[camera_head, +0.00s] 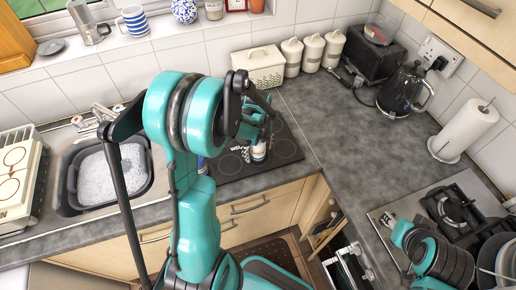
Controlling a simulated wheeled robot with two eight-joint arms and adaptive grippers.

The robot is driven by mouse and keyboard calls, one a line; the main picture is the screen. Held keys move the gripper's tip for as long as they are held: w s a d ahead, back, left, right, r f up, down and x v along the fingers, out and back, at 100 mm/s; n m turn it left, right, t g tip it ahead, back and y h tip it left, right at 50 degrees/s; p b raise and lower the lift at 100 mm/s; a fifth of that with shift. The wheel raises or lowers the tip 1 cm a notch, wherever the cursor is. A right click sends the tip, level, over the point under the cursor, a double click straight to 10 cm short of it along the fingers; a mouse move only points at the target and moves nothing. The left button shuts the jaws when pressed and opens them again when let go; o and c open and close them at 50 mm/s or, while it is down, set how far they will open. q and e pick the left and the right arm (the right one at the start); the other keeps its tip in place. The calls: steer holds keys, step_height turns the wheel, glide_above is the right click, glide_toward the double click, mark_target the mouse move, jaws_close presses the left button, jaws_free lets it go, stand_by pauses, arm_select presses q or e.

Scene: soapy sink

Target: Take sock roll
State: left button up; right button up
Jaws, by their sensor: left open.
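I cannot make out a sock roll for certain. My left arm rises through the middle of the view, and my left gripper (258,152) points down over the dark hob panel (284,150) on the back counter. The gripper is open. A small white and dark patch shows at its tips, too small to identify. A small blue bit (202,163) shows just right of my left arm, mostly hidden by it.
A sink with a black basin of suds (109,175) lies left. A cream bread bin (259,68) and canisters (312,52) stand at the wall. A kettle (403,90), paper towel roll (468,130) and gas stove (452,207) are right. The grey corner counter (350,140) is clear.

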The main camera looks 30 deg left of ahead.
arm_select(q)
steer(key=c, duration=1.4)
steer(key=shift+r, duration=0.15)
step_height(320, 180, up, 4)
steer(key=shift+d+r+p, duration=0.1)
steer(key=shift+r+p, duration=0.15)
steer(key=shift+p, duration=0.45)
steer(key=s+d+r+p, duration=0.2)
steer(key=s+d+r, duration=0.4)
steer(key=s+d, duration=0.1)
steer(key=shift+s+d+r, duration=0.15)
steer(key=shift+s+d, duration=0.15)
steer(key=shift+d, duration=0.55)
steer(key=shift+r+p, duration=0.7)
steer(key=shift+r, duration=0.1)
